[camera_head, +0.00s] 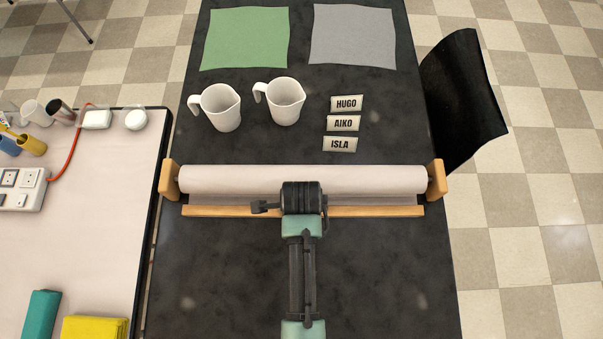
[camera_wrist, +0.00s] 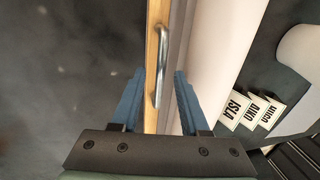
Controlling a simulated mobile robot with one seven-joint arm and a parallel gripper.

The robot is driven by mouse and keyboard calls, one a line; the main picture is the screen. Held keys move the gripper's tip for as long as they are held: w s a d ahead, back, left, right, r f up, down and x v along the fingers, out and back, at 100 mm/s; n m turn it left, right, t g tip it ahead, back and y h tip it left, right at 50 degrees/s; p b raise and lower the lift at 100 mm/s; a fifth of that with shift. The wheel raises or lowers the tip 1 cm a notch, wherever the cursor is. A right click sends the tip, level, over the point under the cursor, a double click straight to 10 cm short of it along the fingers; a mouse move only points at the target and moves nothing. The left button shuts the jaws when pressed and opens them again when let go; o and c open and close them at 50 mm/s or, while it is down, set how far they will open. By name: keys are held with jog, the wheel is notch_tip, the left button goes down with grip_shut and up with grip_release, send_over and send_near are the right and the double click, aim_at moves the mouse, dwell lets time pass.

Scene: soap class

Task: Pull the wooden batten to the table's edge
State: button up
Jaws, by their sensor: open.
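The wooden batten (camera_head: 378,211) lies along the near side of a paper roll (camera_head: 300,179) on the dark table (camera_head: 390,280). The roll sits between two wooden end blocks. In the wrist view the batten (camera_wrist: 151,55) runs up the picture and carries a curved metal handle (camera_wrist: 160,65). My gripper (camera_wrist: 157,98) is open, its two blue fingers on either side of the batten and the handle's lower end. Nothing is clamped. In the head view my wrist (camera_head: 302,198) covers the batten's middle and hides the fingers. Whether a finger touches the batten I cannot tell.
Two white jugs (camera_head: 221,107) (camera_head: 285,101), name cards (camera_head: 343,123), a green mat (camera_head: 246,38) and a grey mat (camera_head: 352,36) lie beyond the roll. The table is clear on the roll's near side.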

grip_shut()
dwell(1.4)
